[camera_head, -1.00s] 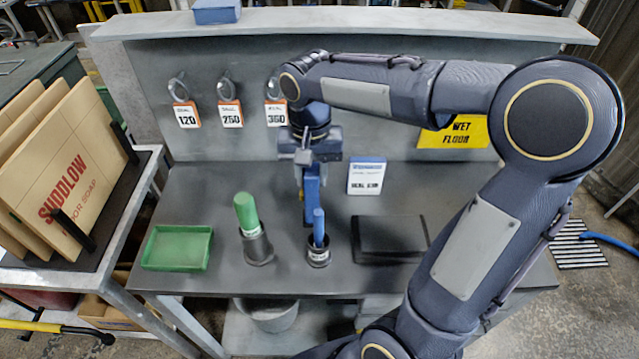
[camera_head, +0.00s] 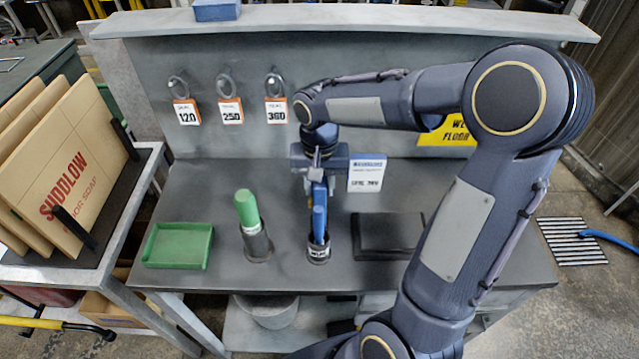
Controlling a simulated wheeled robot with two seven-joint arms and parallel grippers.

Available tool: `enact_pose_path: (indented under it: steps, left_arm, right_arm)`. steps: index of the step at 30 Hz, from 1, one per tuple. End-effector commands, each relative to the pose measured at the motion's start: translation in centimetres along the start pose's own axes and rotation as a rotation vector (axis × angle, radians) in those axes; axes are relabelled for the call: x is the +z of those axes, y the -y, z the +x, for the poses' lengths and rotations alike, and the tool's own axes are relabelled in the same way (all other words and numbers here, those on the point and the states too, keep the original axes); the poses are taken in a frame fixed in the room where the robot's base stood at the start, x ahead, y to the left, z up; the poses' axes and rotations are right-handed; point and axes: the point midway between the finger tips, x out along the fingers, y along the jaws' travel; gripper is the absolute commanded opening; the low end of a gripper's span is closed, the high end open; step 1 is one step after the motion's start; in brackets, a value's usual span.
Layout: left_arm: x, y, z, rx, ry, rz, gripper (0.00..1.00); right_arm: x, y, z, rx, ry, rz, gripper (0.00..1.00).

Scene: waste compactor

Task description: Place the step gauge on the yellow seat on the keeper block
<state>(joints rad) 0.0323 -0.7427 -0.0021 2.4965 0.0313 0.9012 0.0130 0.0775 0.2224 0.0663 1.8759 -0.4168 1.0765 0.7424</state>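A blue-handled tool (camera_head: 319,224) stands upright in a small dark cup (camera_head: 318,254) on the grey bench. A green-handled tool (camera_head: 247,210) stands in another dark holder (camera_head: 257,245) to its left. I cannot tell which thing is the step gauge. A flat dark block (camera_head: 387,235) lies right of the cup; whether it is the keeper block is unclear, and no yellow seat shows. My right gripper (camera_head: 317,190) points down at the top of the blue handle, overlapping it in the picture. Its finger gap and any contact are unclear. My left gripper is out of view.
A green tray (camera_head: 178,246) sits at the bench's left. Tagged rings (camera_head: 229,105) hang on the back panel. A white-and-blue card (camera_head: 367,174) stands behind the block. Boxes (camera_head: 75,170) fill the left rack. The bench (camera_head: 200,190) is clear behind the tray.

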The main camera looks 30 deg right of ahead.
Motion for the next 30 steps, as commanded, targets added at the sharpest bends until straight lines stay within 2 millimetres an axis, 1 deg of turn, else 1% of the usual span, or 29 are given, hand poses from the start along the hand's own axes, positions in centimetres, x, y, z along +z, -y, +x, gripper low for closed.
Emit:
enact_pose_path:
  steps: [1, 4, 11, 16, 20, 27, 30]
  left_arm:
    - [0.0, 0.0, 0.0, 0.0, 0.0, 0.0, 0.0]
    - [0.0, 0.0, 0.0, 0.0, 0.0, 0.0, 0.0]
    - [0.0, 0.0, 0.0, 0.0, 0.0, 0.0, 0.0]
    - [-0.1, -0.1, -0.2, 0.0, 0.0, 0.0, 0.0]
    - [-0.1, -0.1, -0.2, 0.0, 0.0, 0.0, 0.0]
    - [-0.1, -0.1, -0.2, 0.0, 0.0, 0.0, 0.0]
    - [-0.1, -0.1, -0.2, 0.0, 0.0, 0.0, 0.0]
  right_arm:
    - [0.0, 0.0, 0.0, 0.0, 0.001, 0.0, 0.38]
    - [0.0, 0.0, 0.0, 0.001, 0.001, 0.0, 0.51]
    - [0.0, 0.0, 0.0, 0.001, 0.001, 0.0, 0.51]
    - [-0.1, 0.0, -0.9, -0.001, -0.003, 0.001, 0.51]
    - [-0.1, 0.1, -3.2, -0.003, -0.005, 0.002, 0.51]
    - [-0.1, 0.1, -8.5, -0.003, -0.005, -0.001, 0.51]
    - [-0.1, 0.1, -10.2, -0.002, -0.003, -0.001, 0.51]
